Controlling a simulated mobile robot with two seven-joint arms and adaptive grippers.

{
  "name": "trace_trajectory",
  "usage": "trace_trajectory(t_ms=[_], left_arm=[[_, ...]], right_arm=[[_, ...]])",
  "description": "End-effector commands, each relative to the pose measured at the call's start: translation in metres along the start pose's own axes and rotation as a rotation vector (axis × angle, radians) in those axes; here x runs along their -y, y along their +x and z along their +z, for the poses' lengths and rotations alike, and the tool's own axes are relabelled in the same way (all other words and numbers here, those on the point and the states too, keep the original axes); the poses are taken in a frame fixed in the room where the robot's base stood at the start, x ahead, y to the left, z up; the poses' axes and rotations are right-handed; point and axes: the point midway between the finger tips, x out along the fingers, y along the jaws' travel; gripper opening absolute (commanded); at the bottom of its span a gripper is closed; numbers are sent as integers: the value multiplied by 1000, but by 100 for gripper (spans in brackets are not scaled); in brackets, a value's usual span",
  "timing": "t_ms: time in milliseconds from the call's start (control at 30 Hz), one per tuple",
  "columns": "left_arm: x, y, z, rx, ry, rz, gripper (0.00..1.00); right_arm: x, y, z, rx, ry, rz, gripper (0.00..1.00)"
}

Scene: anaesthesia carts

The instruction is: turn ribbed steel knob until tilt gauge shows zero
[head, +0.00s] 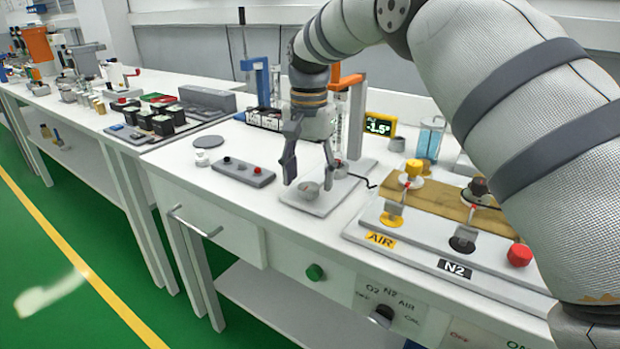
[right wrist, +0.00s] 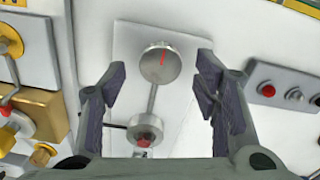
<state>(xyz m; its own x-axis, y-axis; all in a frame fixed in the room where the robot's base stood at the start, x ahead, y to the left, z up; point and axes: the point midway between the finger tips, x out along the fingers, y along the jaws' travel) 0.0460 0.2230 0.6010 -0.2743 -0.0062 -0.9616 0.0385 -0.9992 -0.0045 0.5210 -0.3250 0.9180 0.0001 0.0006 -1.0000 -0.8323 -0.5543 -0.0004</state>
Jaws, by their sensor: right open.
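The steel knob (head: 309,191) sits on a light grey plate (head: 322,207) on the bench. My right gripper (head: 310,178) points down over the knob, open, with one finger to each side. In the right wrist view the gripper (right wrist: 161,80) shows gaps between both fingers and the knob. The tilt gauge (head: 379,126) is a yellow-framed display reading about -1.5°. My left gripper is not in view.
A smaller steel part with a red spot (right wrist: 145,131) is joined to the knob by a thin rod. A grey box with buttons (head: 243,171) lies to the left. The AIR and N2 valve panel (head: 395,240) is to the right.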

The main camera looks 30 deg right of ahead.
Motion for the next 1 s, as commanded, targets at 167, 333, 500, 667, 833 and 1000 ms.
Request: trace_trajectory(t_ms=[167, 333, 500, 667, 833, 1000], left_arm=[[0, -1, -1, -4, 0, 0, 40], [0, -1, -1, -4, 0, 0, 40], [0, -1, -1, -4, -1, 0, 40], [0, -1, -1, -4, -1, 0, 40], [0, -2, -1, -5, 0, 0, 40], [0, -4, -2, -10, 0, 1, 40]], right_arm=[[0, 15, 0, 0, -1, 0, 56], [0, 16, 0, 0, -1, 0, 56], [0, 16, 0, 0, -1, 0, 31], [0, 16, 0, 0, -1, 0, 8], [0, 16, 0, 0, -9, 0, 8], [0, 15, 0, -1, -60, 0, 8]])
